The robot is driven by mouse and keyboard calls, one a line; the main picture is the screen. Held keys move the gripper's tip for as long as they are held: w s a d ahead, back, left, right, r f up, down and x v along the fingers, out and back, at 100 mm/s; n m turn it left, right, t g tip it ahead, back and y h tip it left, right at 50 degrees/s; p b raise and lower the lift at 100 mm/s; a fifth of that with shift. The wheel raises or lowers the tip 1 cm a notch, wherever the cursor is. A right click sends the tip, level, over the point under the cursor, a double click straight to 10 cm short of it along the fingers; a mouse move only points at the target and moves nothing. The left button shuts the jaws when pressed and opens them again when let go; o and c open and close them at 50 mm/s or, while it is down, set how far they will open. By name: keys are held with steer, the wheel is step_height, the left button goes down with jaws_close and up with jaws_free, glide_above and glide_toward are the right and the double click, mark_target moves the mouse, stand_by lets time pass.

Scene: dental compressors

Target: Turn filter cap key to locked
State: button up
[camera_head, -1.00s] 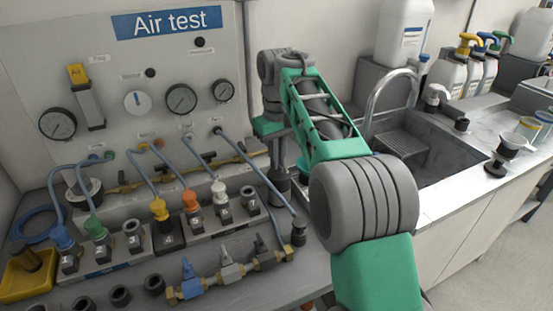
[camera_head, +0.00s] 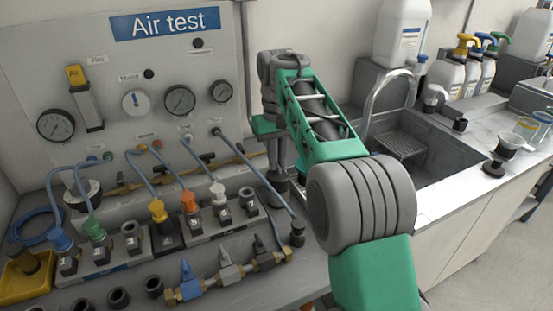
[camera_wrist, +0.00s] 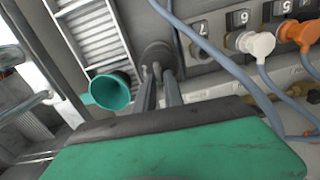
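The filter cap is probably the dark grey round part (camera_wrist: 155,54) straight ahead of my fingers in the wrist view. In the head view a dark grey cylinder (camera_head: 279,186) stands under my gripper, at the right end of the air test panel. My gripper (camera_wrist: 158,72) points at the cap, with two grey fingers close together and a narrow gap between them. The fingertips reach the cap's face or stop just short of it. I cannot make out a key between them, nor any lock marking. My green arm hides part of this area in the head view.
A row of numbered sockets with coloured plugs (camera_head: 189,200) and blue hoses lies left of my gripper. Valves (camera_head: 226,273) stand in front. A sink (camera_head: 428,150) is at right. In the wrist view a teal cup (camera_wrist: 110,92) is close left of my fingers.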

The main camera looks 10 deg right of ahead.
mark_target(277, 164)
steer(key=o, duration=0.3)
steer(key=shift+o, duration=0.2)
steer(key=shift+r, duration=0.1)
step_height(277, 164, up, 8)
steer(key=p, duration=0.7)
